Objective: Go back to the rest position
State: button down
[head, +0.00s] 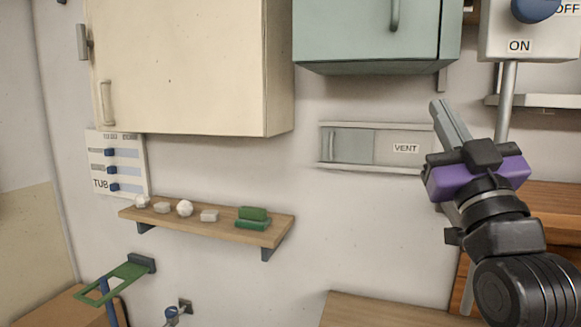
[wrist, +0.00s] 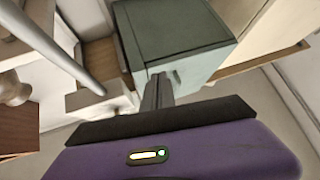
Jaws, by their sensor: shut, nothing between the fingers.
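My gripper (head: 440,108) is at the right of the head view, with its grey fingers pointing up and to the left. The fingers are together and hold nothing. In the wrist view my gripper (wrist: 158,80) shows at the centre above its purple body, in front of a grey-green cabinet (wrist: 170,40). I cannot tell the gap between fingertips and cabinet. In the head view the fingers stand just right of the VENT panel (head: 400,148) and below the grey-green cabinet (head: 375,30).
A switch box (head: 520,45) marked ON stands on a post behind my gripper. A cream cabinet (head: 190,65) hangs at the left. A wooden shelf (head: 190,226) holds several small pale pieces and a green block (head: 252,213). A green bracket (head: 115,280) sits lower left.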

jog(key=s+f+m+g+h, duration=0.1)
jog(key=s+f, duration=0.4)
jog(key=f, duration=0.5)
jog(key=s+f+m+g, duration=0.1)
jog(key=s+f, duration=0.4)
jog(key=f, duration=0.5)
jog(key=s+f+m+g+h, duration=0.15)
jog(key=s+f, duration=0.35)
jog(key=f, duration=0.5)
jog(key=s+f+g, duration=0.2)
jog(key=s+f, duration=0.4)
jog(key=s, duration=0.3)
jog(key=s+a+f+g+y, duration=0.1)
jog(key=s+f+g, duration=0.2)
jog(key=s+f, duration=0.4)
jog(key=s+a+f+g, duration=0.1)
jog(key=s+f, duration=0.5)
jog(key=s, duration=0.6)
jog(key=shift+s+a+f+g, duration=0.25)
jog(key=shift+s+f+g, duration=0.1)
jog(key=shift+g, duration=0.5)
jog(key=shift+w+n+y, duration=0.1)
jog(key=shift+n+y, duration=0.15)
